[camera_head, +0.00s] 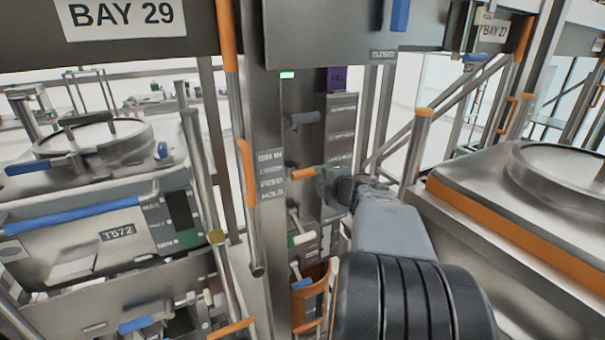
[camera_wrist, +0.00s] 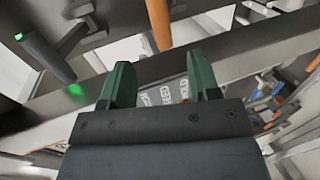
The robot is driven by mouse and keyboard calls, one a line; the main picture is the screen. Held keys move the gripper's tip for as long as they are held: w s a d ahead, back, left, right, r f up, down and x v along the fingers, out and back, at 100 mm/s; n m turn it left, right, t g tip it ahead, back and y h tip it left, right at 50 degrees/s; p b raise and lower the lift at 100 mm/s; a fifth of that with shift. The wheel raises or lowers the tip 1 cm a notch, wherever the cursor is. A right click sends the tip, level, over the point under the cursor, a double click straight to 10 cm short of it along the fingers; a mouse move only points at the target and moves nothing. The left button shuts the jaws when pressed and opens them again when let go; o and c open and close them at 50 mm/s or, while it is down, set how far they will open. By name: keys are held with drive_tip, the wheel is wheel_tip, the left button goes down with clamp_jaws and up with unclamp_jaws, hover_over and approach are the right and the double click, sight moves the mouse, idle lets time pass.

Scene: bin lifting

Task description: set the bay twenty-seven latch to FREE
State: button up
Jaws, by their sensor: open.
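A steel post (camera_head: 262,110) in the middle carries several levers. An orange-handled lever (camera_head: 302,173) points left, level with my gripper (camera_head: 324,180). In the wrist view an orange handle (camera_wrist: 158,22) lies just beyond and between the open green fingers of my gripper (camera_wrist: 160,82), which hold nothing. A label strip (camera_head: 271,176) beside the lever carries several lines, the lowest reading HOLD. I cannot tell which lever is the bay 27 latch, or whether any label reads FREE.
A grey handle (camera_head: 303,118) sits above the orange lever. Lower levers and an orange bracket (camera_head: 312,293) stand below it. An orange-edged bin (camera_head: 490,225) is close on the right; bin T572 (camera_head: 85,240) is on the left. Upright rails (camera_head: 210,110) stand left of the post.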

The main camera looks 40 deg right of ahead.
sight(305, 173)
drive_tip(key=x, duration=1.3)
drive_tip(key=shift+w+b, duration=0.1)
drive_tip(key=shift+b, duration=0.2)
